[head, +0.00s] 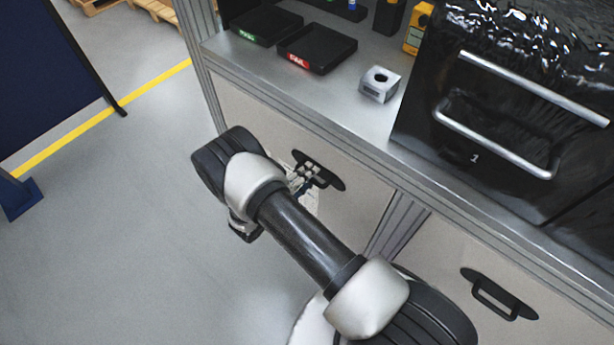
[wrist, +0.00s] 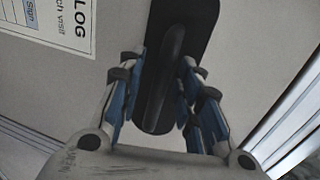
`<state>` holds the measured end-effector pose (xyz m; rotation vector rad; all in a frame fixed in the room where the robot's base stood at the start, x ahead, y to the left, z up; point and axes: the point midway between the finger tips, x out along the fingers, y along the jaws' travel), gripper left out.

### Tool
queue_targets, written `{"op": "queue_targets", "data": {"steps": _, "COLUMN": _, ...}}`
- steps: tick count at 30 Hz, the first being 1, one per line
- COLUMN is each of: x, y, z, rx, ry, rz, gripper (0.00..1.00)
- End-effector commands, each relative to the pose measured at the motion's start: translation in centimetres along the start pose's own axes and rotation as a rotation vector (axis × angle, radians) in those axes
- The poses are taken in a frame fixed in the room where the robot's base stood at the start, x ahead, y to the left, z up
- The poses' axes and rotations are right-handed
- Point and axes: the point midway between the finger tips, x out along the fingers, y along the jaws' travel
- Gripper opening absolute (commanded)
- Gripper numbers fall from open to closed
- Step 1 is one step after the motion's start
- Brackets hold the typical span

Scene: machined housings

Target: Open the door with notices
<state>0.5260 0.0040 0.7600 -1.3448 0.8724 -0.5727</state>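The door with notices (head: 352,200) is the pale left cabinet door under the worktop, and it looks shut. A printed notice (wrist: 55,22) shows at the upper left of the wrist view; in the head view my arm partly hides the paper. The door's black handle (head: 330,179) stands on a dark backing plate and also shows in the wrist view (wrist: 170,75). My gripper (wrist: 163,68) is open, with one finger on each side of the handle bar and gaps visible beside it. In the head view my gripper (head: 303,178) is at the handle, partly hidden by my wrist.
A second door with a black handle (head: 497,295) is at the lower right. On the worktop are black trays (head: 318,48), a metal block (head: 380,84) and a black box numbered 1 (head: 490,110). Grey floor (head: 130,240) left of the cabinet is clear.

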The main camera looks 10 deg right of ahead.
Motion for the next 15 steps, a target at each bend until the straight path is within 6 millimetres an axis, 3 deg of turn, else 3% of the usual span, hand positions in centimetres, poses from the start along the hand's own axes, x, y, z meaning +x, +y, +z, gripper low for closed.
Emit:
{"op": "queue_targets", "data": {"steps": 6, "x": 0.03, "y": -0.03, "z": 0.02, "rx": 0.0, "ry": 0.0, "rz": 0.0, "gripper": 0.32}}
{"op": "queue_targets", "data": {"steps": 15, "x": 0.01, "y": -0.03, "z": 0.02, "rx": 0.001, "ry": 0.0, "rz": 0.0, "gripper": 0.13}}
